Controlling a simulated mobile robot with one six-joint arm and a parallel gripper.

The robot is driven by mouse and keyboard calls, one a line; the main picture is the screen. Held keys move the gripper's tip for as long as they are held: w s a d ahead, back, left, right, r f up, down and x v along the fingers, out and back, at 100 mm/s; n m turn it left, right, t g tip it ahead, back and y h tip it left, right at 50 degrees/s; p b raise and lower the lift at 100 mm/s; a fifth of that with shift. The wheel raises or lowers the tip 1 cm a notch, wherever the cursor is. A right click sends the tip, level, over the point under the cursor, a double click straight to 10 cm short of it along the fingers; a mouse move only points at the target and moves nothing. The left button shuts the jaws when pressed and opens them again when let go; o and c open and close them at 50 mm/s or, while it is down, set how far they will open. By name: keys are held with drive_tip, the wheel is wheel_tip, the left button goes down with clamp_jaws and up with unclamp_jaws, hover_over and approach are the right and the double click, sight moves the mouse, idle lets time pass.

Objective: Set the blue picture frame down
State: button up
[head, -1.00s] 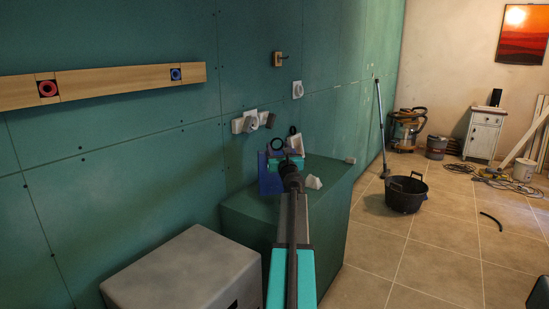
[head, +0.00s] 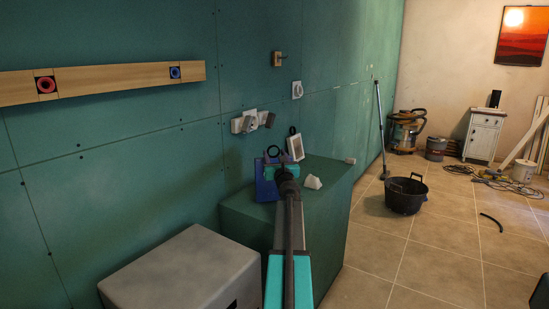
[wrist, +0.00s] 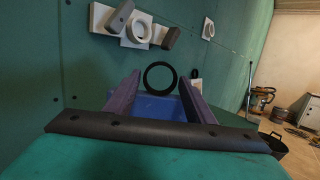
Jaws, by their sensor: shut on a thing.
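The blue picture frame (head: 264,187) is upright at the near left part of the dark green block's top (head: 330,174). My gripper (head: 276,168) is shut on the frame, and my arm partly hides it. In the wrist view, the blue frame (wrist: 160,108) shows between my two dark fingers (wrist: 160,92). I cannot tell whether the frame's lower edge touches the block's top.
A white-bordered frame (head: 296,148) and a black ring (wrist: 146,78) stand just behind. A small white wedge (head: 313,182) lies to the right on the block. A grey box (head: 180,268) is at the near left. Wall fittings (head: 250,122) are above the block.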

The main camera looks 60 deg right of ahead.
drive_tip(key=shift+f, duration=0.1)
drive_tip(key=o, duration=1.6)
drive_tip(key=shift+o, duration=0.2)
drive_tip(key=v, duration=1.2)
drive_tip(key=shift+a, duration=0.1)
